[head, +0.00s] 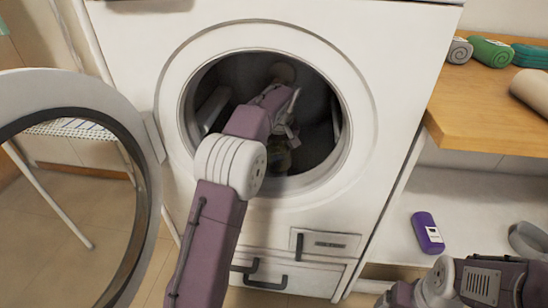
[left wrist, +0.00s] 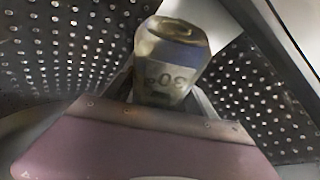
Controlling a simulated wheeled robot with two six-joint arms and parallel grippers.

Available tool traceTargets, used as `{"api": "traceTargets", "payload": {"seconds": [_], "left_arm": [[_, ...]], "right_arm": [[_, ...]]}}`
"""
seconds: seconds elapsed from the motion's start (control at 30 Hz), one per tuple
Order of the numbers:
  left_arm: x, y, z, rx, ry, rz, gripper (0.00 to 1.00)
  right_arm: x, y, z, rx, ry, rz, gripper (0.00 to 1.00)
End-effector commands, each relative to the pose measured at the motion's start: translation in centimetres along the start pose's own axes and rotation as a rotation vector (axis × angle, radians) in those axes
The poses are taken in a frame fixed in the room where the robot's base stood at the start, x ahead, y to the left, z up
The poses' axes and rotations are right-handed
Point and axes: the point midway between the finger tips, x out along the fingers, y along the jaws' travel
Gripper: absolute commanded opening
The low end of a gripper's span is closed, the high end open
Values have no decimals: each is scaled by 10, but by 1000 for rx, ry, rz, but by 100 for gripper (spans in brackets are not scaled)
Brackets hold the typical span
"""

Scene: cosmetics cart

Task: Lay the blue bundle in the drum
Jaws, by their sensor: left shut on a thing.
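The blue bundle (left wrist: 165,75) is a short cylinder with a yellowish end, a dark bluish band and a pale label reading "30". My left gripper (left wrist: 165,98) is shut on it, with a finger at each side. Both are inside the washer's drum (left wrist: 60,45), whose perforated metal walls show around them in the left wrist view. In the head view my left arm reaches through the round opening into the dark drum (head: 235,80). There the bundle (head: 279,158) shows only dimly below the wrist. My right arm is at the lower right; its gripper does not show.
The washer door (head: 70,85) stands open at left. A wooden shelf (head: 490,105) at right bears green (head: 491,51), grey (head: 459,50), teal and beige rolls. A purple labelled roll (head: 427,232) lies on the white surface below. A drying rack stands behind the door.

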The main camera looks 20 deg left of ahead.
Motion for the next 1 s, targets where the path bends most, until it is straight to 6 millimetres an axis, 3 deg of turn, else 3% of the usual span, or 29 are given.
{"api": "traceTargets", "payload": {"seconds": [0.03, 0.4, 0.43, 0.5, 0.83, 1.0], "left_arm": [[15, 1, 4, -1, 2, 1, 16], [13, 2, 1, 0, 1, 1, 16], [13, 2, 2, 0, 1, 1, 71], [12, 2, 1, 0, 1, 1, 87], [8, 2, -1, 0, 2, 2, 87], [-30, 2, -3, 0, 2, 2, 87]], "right_arm": [[17, 0, 2, 0, -1, 0, 87], [14, 0, 2, 0, 0, 0, 87], [14, 0, 2, 0, 0, 0, 87], [13, 0, 1, 0, 0, 0, 87], [11, 0, 1, 0, 0, 0, 87], [-13, 0, -1, 0, 0, 0, 87]]}}
